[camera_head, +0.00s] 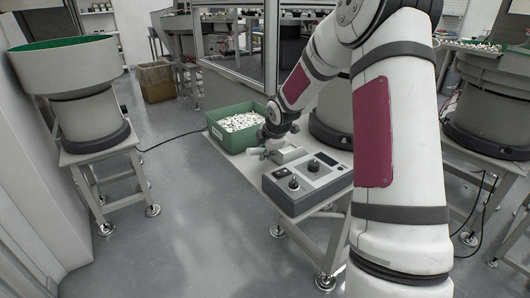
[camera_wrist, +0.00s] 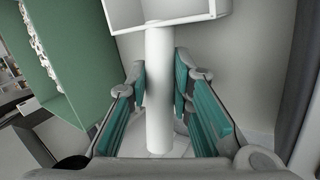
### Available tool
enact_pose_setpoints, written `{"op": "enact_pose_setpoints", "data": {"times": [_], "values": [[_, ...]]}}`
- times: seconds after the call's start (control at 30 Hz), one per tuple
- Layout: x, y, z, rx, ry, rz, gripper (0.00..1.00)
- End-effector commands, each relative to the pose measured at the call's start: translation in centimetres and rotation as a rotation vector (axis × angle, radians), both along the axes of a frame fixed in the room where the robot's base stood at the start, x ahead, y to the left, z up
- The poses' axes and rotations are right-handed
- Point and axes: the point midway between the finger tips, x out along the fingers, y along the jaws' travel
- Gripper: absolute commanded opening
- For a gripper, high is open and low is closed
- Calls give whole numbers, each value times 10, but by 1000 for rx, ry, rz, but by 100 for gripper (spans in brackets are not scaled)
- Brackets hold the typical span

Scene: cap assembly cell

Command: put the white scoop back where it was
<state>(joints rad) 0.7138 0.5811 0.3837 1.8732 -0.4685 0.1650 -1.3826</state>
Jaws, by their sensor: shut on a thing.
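The white scoop (camera_wrist: 159,95) has a round handle and a box-shaped bowl, whose bowl shows at the top of the wrist view. My gripper (camera_wrist: 160,72) has its teal-padded fingers on both sides of the handle and is shut on it. In the head view my gripper (camera_head: 268,148) is low over the table, between the green bin and the grey control box. The scoop's pale bowl (camera_head: 289,154) shows just right of it. I cannot tell whether the scoop touches the table.
The green bin (camera_head: 213,133), full of small white parts, stands behind my gripper; its wall also shows at left in the wrist view (camera_wrist: 85,70). The grey control box (camera_head: 308,183) with knobs sits nearer on the pale table (camera_head: 240,163). A bowl feeder (camera_head: 90,115) stands at left.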

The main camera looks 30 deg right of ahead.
Motion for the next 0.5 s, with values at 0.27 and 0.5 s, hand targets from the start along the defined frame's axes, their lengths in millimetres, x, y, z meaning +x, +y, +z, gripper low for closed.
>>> {"op": "enact_pose_setpoints", "data": {"times": [0.27, 0.5], "values": [[0, 0, -2, 0, 0, 0, 36], [0, 0, -2, 0, 0, 0, 40]]}}
